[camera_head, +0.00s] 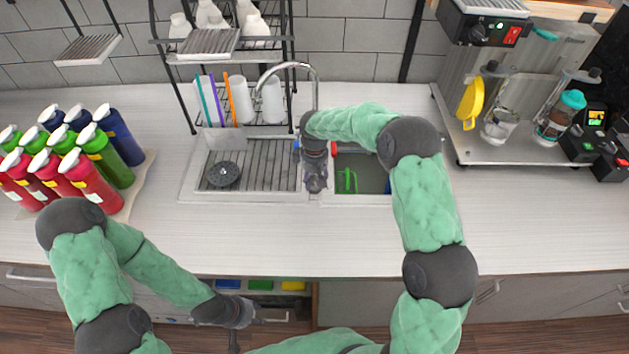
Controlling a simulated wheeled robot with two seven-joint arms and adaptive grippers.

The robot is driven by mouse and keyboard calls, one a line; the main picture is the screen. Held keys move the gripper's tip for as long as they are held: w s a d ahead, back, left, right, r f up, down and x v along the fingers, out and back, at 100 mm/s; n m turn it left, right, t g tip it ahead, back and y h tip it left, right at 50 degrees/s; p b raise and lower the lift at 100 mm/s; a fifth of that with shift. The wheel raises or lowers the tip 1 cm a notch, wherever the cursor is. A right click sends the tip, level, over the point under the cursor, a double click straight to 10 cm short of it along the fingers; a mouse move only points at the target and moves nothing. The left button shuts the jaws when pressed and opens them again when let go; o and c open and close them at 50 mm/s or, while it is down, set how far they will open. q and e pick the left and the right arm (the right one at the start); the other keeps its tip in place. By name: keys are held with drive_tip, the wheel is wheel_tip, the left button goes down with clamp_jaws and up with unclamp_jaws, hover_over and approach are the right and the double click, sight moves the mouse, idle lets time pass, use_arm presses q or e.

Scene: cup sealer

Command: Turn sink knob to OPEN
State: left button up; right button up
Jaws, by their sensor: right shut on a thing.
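The sink (190,175) is set in the counter, with a curved metal faucet (287,66) behind it. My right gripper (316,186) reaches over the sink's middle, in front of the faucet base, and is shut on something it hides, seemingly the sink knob. A blue mark (296,145) shows to its left and a red mark (334,148) to its right. The knob itself and its setting cannot be seen. My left gripper (258,329) is in front of the counter's front edge, low down, open and empty.
Several red and green bottles (95,180) stand at the left. A rack (292,40) with white cups stands behind the sink. A metal stand (465,150) with machines, a yellow item and a blender is at the right. The front counter strip is clear. An open drawer (262,301) shows below.

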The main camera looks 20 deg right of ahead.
sight(314, 180)
drive_tip(key=shift+m+b, duration=0.3)
drive_tip(key=shift+m, duration=0.8)
drive_tip(key=o, duration=1.1)
drive_tip(key=shift+o, duration=0.2)
wheel_tip(314, 180, up, 12)
